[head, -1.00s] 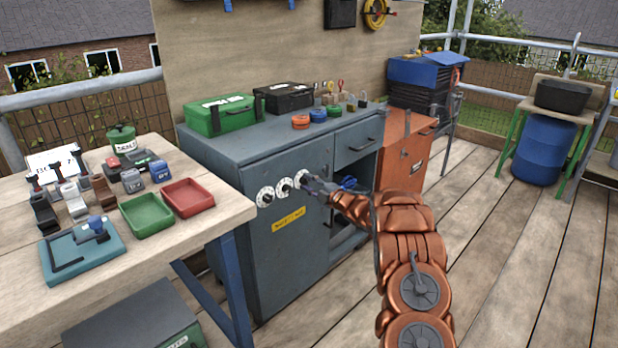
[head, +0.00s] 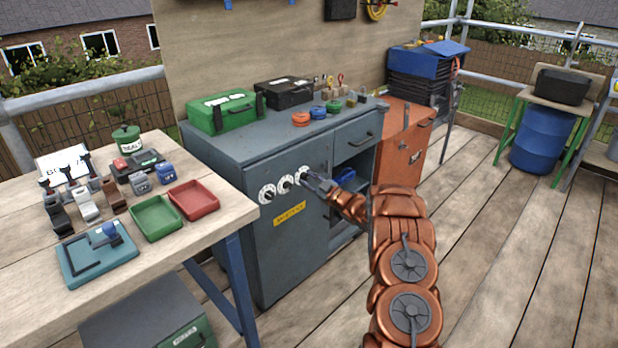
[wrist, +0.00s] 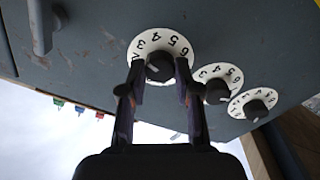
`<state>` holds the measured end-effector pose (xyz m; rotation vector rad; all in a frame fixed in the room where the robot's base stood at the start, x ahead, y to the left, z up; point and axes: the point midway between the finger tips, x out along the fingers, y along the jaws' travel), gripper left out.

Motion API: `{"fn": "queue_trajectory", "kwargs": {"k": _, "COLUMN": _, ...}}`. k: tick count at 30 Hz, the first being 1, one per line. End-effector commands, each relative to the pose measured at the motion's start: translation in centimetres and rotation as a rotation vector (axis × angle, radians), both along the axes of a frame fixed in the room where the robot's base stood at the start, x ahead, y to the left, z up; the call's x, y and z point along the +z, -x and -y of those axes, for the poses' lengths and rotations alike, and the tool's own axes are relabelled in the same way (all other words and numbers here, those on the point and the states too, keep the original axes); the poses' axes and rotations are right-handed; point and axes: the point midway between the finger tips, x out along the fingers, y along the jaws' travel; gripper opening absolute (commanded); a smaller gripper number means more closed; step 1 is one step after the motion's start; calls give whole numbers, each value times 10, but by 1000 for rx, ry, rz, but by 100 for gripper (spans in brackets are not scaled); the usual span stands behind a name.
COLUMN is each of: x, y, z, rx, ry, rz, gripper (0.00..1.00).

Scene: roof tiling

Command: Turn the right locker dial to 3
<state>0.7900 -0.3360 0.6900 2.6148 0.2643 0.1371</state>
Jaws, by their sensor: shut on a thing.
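The grey locker cabinet (head: 290,240) has a row of white dials with dark knobs. The right dial (head: 301,171) is partly covered by my gripper (head: 311,179) in the head view. In the wrist view the right dial (wrist: 160,42) shows upside down, with 3, 4, 5 and 6 readable on its ring. In the wrist view my gripper (wrist: 161,78) has a finger on each side of its dark knob and is shut on it. The knob's pale mark is small, and I cannot tell its exact number. The middle dial (head: 286,184) and left dial (head: 267,194) are uncovered.
A yellow label (head: 290,213) sits below the dials. A wooden workbench (head: 215,205) with trays stands at the left. The cabinet's open compartment (head: 345,205) is behind my arm. An orange cabinet (head: 412,150) stands beyond.

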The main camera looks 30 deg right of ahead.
Motion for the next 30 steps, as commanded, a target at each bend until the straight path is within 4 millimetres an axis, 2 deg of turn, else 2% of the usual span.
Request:
{"fn": "queue_trajectory", "kwargs": {"k": 19, "x": -2, "y": 0, "z": -1, "rx": 1, "ry": -47, "rz": -14, "gripper": 0}}
{"fn": "queue_trajectory", "kwargs": {"k": 20, "x": -2, "y": 0, "z": -1, "rx": 1, "ry": -47, "rz": -14, "gripper": 35}}
{"fn": "queue_trajectory", "kwargs": {"k": 26, "x": -1, "y": 0, "z": -1, "rx": 1, "ry": -46, "rz": -13, "gripper": 56}}
{"fn": "queue_trajectory", "kwargs": {"k": 30, "x": -1, "y": 0, "z": -1, "rx": 1, "ry": -45, "rz": -13, "gripper": 57}}
